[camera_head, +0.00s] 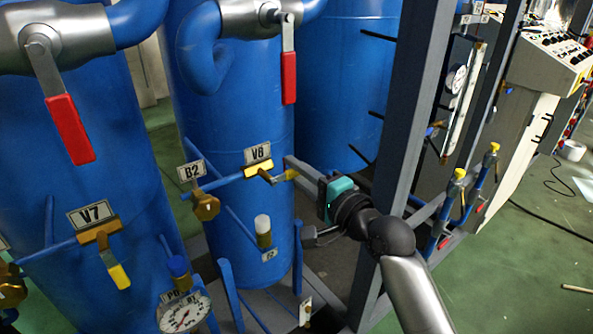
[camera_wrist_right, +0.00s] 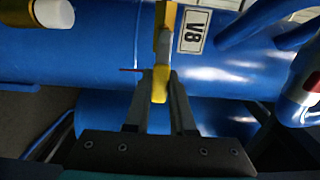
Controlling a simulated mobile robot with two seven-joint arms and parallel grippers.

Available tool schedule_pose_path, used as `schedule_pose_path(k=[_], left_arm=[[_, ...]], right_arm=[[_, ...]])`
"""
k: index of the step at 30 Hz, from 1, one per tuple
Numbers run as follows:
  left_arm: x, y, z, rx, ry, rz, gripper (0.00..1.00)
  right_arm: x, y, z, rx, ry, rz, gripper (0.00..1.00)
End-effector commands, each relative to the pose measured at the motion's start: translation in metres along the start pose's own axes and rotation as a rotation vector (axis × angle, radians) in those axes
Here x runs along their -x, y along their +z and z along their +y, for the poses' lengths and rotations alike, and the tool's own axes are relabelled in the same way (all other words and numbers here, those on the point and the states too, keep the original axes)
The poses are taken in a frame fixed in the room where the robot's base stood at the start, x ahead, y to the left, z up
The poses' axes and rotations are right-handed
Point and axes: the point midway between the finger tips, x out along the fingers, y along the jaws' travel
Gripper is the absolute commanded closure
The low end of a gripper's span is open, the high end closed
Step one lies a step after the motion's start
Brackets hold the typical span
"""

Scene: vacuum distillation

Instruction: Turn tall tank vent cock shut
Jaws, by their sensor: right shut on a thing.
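The vent cock labelled V8 has a yellow body (camera_head: 258,169) on a thin blue pipe in front of the tall blue tank (camera_head: 235,110). Its lever, with a yellow tip (camera_head: 291,174), points right, roughly in line with the pipe. My right gripper (camera_head: 287,168) reaches in from the right and is shut on this lever. In the right wrist view, the lever's yellow tip (camera_wrist_right: 160,86) sits between the two grey fingers, with the V8 label (camera_wrist_right: 194,32) beside the cock. My left gripper is not in view.
Neighbouring cocks are B2 (camera_head: 206,205) and V7 (camera_head: 100,235). A white-capped fitting (camera_head: 263,230) and a pressure gauge (camera_head: 184,314) sit lower down. Red-handled valve levers (camera_head: 289,78) hang above. A grey frame post (camera_head: 405,140) stands close to my right arm.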

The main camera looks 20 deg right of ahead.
Motion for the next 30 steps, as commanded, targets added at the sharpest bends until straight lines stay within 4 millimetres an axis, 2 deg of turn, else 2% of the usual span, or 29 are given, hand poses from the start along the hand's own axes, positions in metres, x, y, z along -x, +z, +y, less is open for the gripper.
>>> schedule_pose_path(k=[1,3,30], left_arm=[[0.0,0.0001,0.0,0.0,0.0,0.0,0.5],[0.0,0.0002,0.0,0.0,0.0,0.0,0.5],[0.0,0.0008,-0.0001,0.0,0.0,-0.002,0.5]], right_arm=[[0.0001,0.0,0.0,0.0,0.0,0.0,0.93],[0.0001,0.0,0.0,0.0,0.0,0.0,1.0],[0.0002,-0.0001,0.0001,0.001,0.0,0.0,1.0]])
